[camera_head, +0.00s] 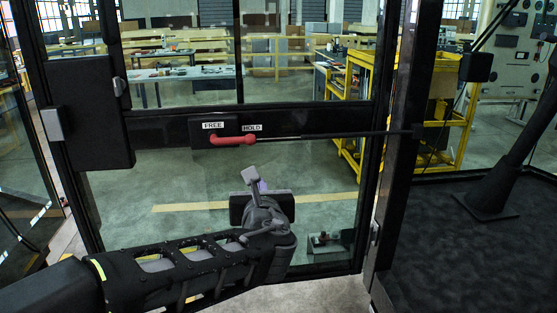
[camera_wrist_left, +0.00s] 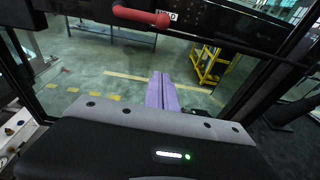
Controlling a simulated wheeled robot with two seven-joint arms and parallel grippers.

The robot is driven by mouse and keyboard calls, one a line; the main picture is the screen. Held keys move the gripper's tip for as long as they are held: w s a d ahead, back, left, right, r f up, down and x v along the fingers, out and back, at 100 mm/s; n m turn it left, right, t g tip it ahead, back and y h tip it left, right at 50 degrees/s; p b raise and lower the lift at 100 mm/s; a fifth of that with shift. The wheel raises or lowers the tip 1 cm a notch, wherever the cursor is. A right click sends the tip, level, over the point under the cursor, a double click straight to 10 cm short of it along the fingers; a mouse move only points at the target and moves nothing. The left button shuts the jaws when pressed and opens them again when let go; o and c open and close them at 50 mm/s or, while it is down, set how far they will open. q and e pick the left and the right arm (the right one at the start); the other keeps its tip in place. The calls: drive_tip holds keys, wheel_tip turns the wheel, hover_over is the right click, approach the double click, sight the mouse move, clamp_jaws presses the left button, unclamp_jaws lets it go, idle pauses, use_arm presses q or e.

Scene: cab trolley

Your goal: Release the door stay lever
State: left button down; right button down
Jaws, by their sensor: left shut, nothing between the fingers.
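The door stay lever (camera_head: 233,140) is a red handle on the dark crossbar of the glazed cab door. It lies nearly level, its left end below the FREE label (camera_head: 213,125) and its right end below the HOLD label (camera_head: 252,127). A thin dark rod (camera_head: 340,134) runs from it to the door post at right. In the left wrist view the red lever (camera_wrist_left: 140,15) shows at the top, ahead of the fingers. My left gripper (camera_head: 251,174) is below the lever and apart from it. Its pale purple fingers (camera_wrist_left: 161,90) are together and empty. My right gripper is not in view.
The door frame (camera_head: 105,130) and its glass surround the lever. A black box (camera_head: 88,112) is on the frame at left. The door post (camera_head: 408,110) stands at right, with a dark floor mat (camera_head: 460,240) beyond it. Yellow shelving (camera_head: 440,110) and workbenches stand behind the glass.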

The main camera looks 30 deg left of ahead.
sight(233, 139)
use_arm(q)
drive_tip(key=shift+s+a+r+m+y, duration=0.3)
drive_tip(key=shift+a+r+m+y, duration=0.2)
drive_tip(key=shift+a+m, duration=0.3)
drive_tip(key=w+a+r+p, duration=0.2)
drive_tip(key=w+a+p, duration=0.2)
drive_tip(key=w, duration=0.3)
drive_tip(key=shift+w+a+r, duration=0.15)
drive_tip(key=shift+w+a, duration=0.15)
drive_tip(key=shift+a, duration=0.35)
